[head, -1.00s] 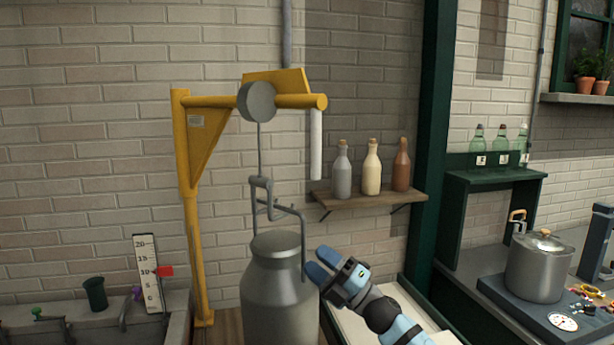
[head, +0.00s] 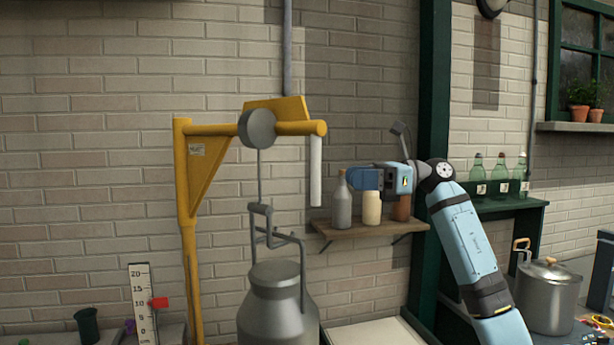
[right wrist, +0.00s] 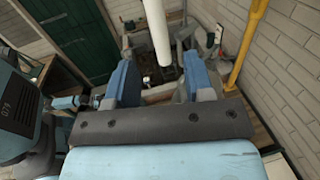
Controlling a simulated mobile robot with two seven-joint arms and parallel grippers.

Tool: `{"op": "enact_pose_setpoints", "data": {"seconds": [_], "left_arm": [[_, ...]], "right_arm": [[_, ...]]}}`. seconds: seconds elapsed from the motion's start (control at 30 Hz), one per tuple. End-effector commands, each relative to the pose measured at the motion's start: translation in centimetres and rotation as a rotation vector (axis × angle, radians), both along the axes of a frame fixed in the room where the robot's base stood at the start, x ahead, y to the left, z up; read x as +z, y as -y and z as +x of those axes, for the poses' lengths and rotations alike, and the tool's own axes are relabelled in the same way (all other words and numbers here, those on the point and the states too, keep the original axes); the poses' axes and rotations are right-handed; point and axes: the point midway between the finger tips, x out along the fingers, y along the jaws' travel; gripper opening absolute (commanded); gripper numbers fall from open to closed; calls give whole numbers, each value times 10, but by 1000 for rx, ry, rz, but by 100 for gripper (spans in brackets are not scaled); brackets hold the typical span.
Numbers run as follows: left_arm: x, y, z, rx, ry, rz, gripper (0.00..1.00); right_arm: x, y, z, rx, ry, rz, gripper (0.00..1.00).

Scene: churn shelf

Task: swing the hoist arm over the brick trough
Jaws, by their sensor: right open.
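The yellow hoist arm (head: 222,130) sticks out to the right from its yellow post (head: 189,235). A pulley (head: 257,129) sits on it, and a white vertical handle (head: 316,170) hangs from its right end. A grey metal churn (head: 277,305) is below the pulley, under a hook and bail. The trough rim (head: 175,329) shows only partly at the lower left. My right gripper (head: 350,179) is at handle height, right of it and apart from it. In the right wrist view the handle (right wrist: 156,30) appears between my open fingers (right wrist: 160,72). My left gripper is out of view.
A wall shelf (head: 370,229) with several bottles is behind my right gripper. A dark green post (head: 430,90) stands behind my right arm. A gauge board (head: 142,300) with a red marker stands at the lower left. A lidded pot (head: 545,297) is at the right.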

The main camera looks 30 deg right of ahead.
Motion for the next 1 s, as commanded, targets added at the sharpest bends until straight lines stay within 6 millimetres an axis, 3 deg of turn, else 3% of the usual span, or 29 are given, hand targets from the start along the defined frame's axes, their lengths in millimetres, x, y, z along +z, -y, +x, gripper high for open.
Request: {"op": "enact_pose_setpoints", "data": {"seconds": [0.3,0.5,0.9,0.93,1.0], "left_arm": [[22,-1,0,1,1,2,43],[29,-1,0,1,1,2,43],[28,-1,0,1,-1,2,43],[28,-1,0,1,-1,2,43],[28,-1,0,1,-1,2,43]], "right_arm": [[4,-62,31,5,0,4,48],[2,-85,43,3,-1,3,48],[0,-92,47,1,0,1,48],[0,-92,47,1,0,1,46],[0,-92,47,1,0,1,30]]}}
